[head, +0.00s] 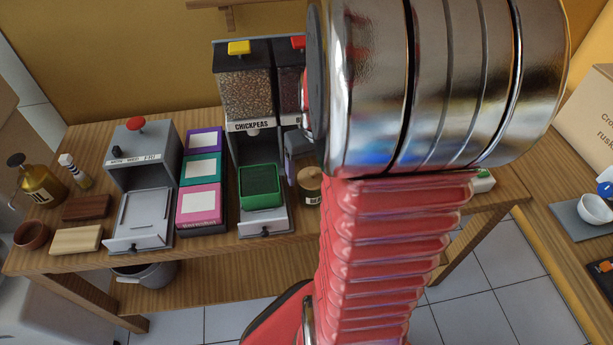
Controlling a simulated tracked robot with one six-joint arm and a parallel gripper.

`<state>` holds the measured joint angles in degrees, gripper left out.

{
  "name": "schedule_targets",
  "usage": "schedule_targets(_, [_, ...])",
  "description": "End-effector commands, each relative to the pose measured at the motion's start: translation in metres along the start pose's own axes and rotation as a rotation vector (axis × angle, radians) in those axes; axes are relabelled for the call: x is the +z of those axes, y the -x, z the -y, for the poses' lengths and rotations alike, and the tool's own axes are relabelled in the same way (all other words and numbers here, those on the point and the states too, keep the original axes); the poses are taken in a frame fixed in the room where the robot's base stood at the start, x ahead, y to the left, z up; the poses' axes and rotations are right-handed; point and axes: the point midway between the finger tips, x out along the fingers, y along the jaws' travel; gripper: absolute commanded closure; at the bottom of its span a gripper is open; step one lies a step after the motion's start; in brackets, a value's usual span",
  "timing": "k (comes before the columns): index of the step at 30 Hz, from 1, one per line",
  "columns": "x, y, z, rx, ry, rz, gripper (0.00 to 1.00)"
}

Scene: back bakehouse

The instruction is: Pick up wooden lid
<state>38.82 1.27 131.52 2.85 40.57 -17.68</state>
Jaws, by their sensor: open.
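A small round jar (309,197) with a label stands on the wooden table, just right of the dispenser and close to my arm. A tan round top with a small dark knob, which looks like the wooden lid (308,178), sits on it. My arm covers the area just right of the jar. My gripper is not in the head view; only my red, ribbed arm and its chrome part show.
A chickpea dispenser (246,95) stands behind a green tray (260,186). Coloured boxes (203,168), a grey machine (137,205), two wooden blocks, a brown bowl (31,235) and bottles fill the left. A bucket (146,277) sits below.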

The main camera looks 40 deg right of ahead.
Motion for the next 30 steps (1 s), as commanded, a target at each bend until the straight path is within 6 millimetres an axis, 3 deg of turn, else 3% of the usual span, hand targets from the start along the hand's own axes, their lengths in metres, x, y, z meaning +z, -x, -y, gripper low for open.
schedule_targets(16, [0.0000, -0.0007, 0.0003, 0.000, 0.001, 0.000, 0.22])
schedule_targets(30, [0.0000, -0.0006, 0.0006, 0.000, 0.001, 0.000, 0.55])
